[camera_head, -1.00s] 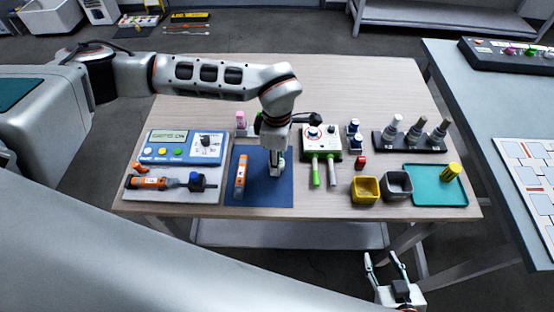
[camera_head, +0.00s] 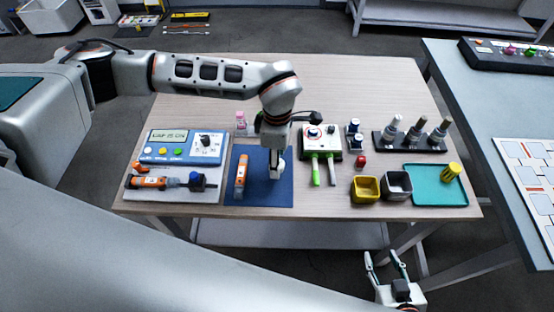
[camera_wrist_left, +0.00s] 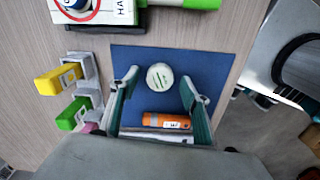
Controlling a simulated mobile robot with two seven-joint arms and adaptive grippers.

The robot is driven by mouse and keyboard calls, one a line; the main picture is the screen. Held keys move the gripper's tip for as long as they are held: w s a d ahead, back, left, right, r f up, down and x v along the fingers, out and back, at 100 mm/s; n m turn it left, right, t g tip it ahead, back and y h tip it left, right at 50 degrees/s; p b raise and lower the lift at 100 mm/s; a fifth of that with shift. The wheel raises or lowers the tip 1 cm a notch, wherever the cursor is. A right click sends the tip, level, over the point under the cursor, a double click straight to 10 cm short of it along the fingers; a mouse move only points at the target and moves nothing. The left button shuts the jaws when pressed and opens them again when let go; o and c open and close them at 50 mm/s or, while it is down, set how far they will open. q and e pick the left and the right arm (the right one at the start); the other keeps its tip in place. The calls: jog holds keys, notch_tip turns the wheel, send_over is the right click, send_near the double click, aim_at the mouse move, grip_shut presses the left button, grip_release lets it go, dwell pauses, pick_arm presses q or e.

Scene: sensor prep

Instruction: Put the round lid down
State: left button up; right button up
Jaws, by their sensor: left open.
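The round lid is white with green print. In the left wrist view the round lid (camera_wrist_left: 160,76) lies over the blue mat (camera_wrist_left: 215,65), between the spread fingers of my left gripper (camera_wrist_left: 160,88), with gaps on both sides. In the head view my left gripper (camera_head: 275,173) is low over the blue mat (camera_head: 262,195), and a white edge of the lid (camera_head: 282,165) shows beside it. The orange cylinder (camera_head: 241,175) lies on the mat to its left. My right gripper (camera_head: 385,268) is open and empty, off the table's front edge.
The meter (camera_head: 185,146) and a grey tray (camera_head: 150,194) stand left of the mat. The white box with green-handled probes (camera_head: 320,140) is close on the right. Further right are a yellow bin (camera_head: 365,190), a grey bin (camera_head: 397,186) and a teal tray (camera_head: 430,185).

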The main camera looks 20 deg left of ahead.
pick_arm(q)
notch_tip(320, 180, up, 11)
jog(key=shift+r, duration=0.15)
dwell(0.7)
